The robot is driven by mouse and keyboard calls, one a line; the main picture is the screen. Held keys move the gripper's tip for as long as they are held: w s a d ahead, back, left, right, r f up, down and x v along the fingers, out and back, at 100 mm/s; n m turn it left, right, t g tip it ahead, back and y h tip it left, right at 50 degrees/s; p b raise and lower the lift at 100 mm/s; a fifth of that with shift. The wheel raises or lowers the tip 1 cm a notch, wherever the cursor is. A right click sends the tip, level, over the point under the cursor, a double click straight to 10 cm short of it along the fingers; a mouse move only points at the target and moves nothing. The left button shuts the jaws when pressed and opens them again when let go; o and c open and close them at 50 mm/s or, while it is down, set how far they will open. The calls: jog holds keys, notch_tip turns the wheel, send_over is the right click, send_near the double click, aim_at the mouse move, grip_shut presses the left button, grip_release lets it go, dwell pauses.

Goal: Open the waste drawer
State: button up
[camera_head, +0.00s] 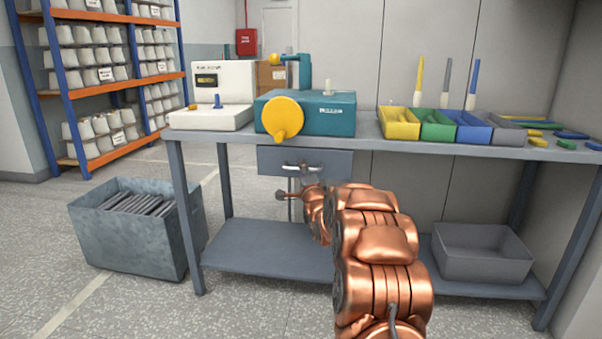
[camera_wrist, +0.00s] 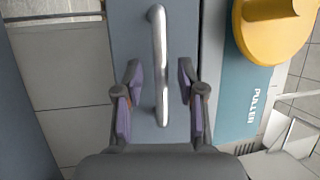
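The waste drawer (camera_head: 333,162) is a blue-grey drawer front under the workbench top, and it looks closed. Its silver bar handle (camera_head: 302,167) runs across the front. In the wrist view the handle (camera_wrist: 160,60) stands upright in the picture, with the drawer front (camera_wrist: 130,30) behind it. My gripper (camera_wrist: 157,88) is open, with one finger on each side of the lower part of the handle. A gap shows between each finger pad and the bar. In the head view my copper-coloured arm hides part of the area below the drawer.
The workbench (camera_head: 370,140) carries a teal machine with a yellow disc (camera_head: 284,117), a white device (camera_head: 225,85) and coloured trays (camera_head: 436,125). A metal bin (camera_head: 140,245) stands on the floor at left. A grey tub (camera_head: 482,262) sits on the lower shelf.

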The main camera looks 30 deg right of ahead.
jog(key=shift+w+d+r, duration=0.15)
jog(key=shift+w, duration=0.4)
grip_shut()
dwell(0.5)
